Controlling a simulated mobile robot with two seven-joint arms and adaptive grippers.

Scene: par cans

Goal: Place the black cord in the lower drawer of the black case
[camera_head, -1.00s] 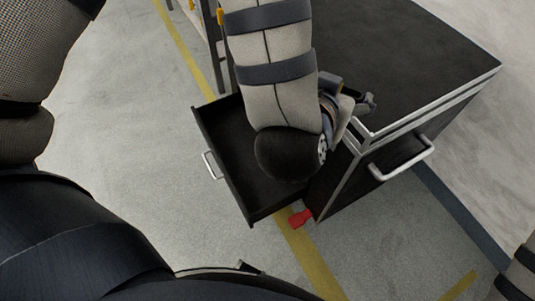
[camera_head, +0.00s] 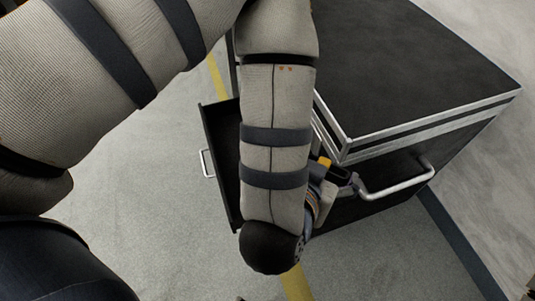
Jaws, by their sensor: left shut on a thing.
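The black case (camera_head: 405,75) has a black top with silver edges and stands at the upper right in the head view. Its open lower drawer (camera_head: 219,140) juts out to the left, with a silver handle (camera_head: 205,163). My left forearm hides much of the drawer. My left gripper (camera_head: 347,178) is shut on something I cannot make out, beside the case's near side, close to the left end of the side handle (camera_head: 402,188). I cannot make out the black cord. My right gripper is not in view.
The side handle sticks out from the case's near side. A yellow floor line (camera_head: 296,284) runs under the drawer. The grey floor (camera_head: 380,260) in front of the case is clear, as is the case's top.

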